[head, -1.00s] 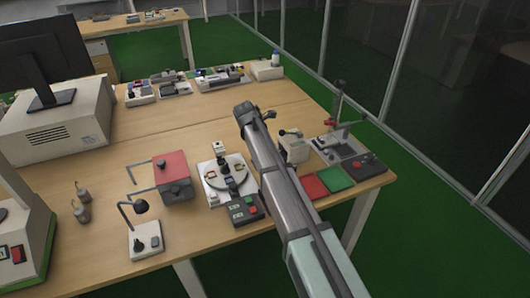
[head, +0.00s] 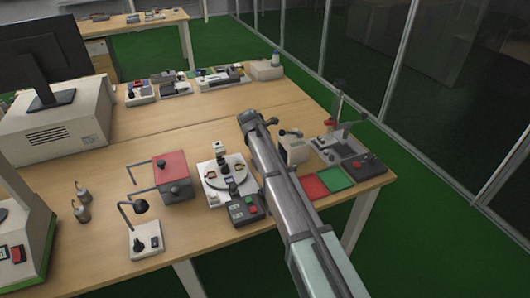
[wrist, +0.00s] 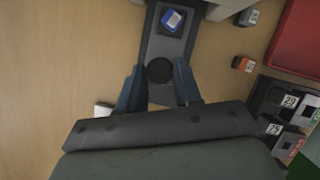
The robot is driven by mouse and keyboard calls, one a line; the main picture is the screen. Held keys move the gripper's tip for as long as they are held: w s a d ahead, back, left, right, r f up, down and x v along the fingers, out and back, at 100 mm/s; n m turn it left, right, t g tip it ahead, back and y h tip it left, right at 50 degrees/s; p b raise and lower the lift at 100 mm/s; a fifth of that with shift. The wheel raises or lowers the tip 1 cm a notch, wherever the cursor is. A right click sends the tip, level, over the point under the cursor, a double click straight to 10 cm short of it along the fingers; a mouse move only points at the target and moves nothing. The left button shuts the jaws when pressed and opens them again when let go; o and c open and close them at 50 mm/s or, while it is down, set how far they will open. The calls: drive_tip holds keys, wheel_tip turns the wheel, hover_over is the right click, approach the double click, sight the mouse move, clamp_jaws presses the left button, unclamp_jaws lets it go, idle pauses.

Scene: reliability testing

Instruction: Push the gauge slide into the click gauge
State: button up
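In the wrist view a dark grey bar-like device, which looks like the click gauge (wrist: 187,40), runs up the picture. A round black knob (wrist: 159,70), seemingly on the gauge slide, sits on it, and a blue-and-white block (wrist: 172,20) is at its far end. My gripper (wrist: 159,68) has its two fingers apart, one on each side of the knob. I cannot tell whether they touch it or the bar. In the head view my arm covers the gauge, and the fingers are hidden behind the wrist.
Bare wood lies beyond.

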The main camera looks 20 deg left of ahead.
clamp_jaws()
drive_tip(key=shift+w+d, duration=1.35)
drive_tip(key=o, duration=0.5)
unclamp_jaws()
drive_tip(key=v, duration=1.4)
drive_tip(key=shift+a+f, duration=0.1)
